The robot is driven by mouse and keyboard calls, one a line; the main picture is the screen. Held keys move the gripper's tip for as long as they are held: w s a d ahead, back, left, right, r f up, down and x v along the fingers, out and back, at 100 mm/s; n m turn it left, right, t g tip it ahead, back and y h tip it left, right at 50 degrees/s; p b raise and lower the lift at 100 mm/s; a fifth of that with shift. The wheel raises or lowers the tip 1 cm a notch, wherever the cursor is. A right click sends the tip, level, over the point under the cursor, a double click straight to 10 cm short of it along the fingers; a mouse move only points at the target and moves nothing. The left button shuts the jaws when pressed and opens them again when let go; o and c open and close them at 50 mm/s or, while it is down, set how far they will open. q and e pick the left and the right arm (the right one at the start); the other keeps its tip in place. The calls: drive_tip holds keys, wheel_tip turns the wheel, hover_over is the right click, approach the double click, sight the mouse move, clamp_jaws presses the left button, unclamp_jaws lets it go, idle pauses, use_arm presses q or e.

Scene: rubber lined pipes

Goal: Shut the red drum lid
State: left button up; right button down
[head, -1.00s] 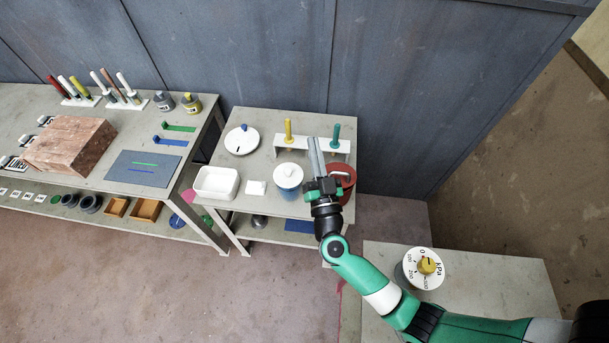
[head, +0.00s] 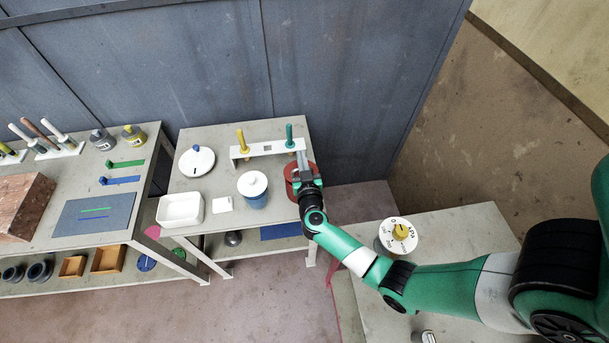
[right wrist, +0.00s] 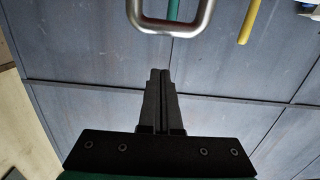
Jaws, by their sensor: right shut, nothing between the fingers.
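The red drum (head: 290,170) stands at the right end of the middle table. My right gripper (head: 300,152) is over it and hides its middle, so I cannot tell how its lid stands. The right gripper's dark fingers (right wrist: 160,74) are shut with nothing between them. In the right wrist view a grey metal loop (right wrist: 172,29) hangs just beyond the fingertips, apart from them in the picture. I cannot tell whether it belongs to the drum lid. My left gripper is not in view.
A white rack (head: 264,149) with a yellow and a green handle stands behind the drum. A white-lidded blue pot (head: 253,187) is left of it. A white tray (head: 180,210) and round white lid (head: 197,161) are farther left. A dial (head: 399,235) stands on the front right table.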

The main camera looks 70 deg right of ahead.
use_arm(q)
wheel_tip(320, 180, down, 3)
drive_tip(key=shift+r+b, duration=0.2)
drive_tip(key=shift+b, duration=0.65)
use_arm(e)
drive_tip(key=f, duration=0.1)
drive_tip(key=a+f, duration=0.1)
drive_tip(key=s+f, duration=0.1)
drive_tip(key=shift+a+f, duration=0.25)
drive_tip(key=shift+f, duration=0.1)
